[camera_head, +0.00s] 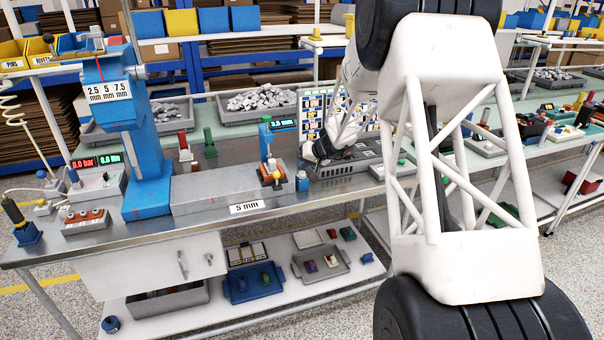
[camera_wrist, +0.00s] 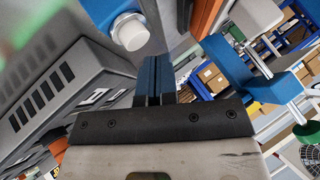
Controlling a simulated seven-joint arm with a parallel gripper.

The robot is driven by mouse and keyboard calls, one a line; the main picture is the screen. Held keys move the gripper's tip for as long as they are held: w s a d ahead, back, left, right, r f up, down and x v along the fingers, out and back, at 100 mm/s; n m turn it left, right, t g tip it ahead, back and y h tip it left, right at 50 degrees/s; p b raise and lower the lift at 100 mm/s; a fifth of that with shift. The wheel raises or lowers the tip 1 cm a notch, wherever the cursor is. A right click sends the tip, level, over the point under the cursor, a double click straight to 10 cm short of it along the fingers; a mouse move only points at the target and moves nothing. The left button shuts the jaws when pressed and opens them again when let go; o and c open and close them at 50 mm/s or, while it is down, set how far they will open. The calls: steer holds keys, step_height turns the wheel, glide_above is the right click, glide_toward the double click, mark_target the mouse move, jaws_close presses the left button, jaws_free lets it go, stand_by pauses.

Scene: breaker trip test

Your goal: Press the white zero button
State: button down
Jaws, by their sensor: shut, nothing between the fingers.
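The white round button (camera_wrist: 130,32) sits on a blue block (camera_wrist: 105,8) at the top of the wrist view. In the head view a small white-topped blue block (camera_head: 302,181) stands at the right end of the grey fixture, and it looks like the same block. My gripper (camera_head: 315,157) is just above and right of it, largely dark and small there. In the wrist view my gripper's blue fingers (camera_wrist: 155,62) are shut with nothing between them. The fingertips are below and right of the button, apart from it in the picture. I cannot tell the depth gap.
A tall blue press (camera_head: 140,150) and a long grey block (camera_head: 215,192) occupy the bench's left.

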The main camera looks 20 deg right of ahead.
mark_target(303, 172)
steer(key=shift+f, duration=0.8)
stand_by(1.4)
steer(key=shift+r, duration=0.85)
steer(key=shift+r, duration=0.1)
steer(key=shift+r, duration=2.45)
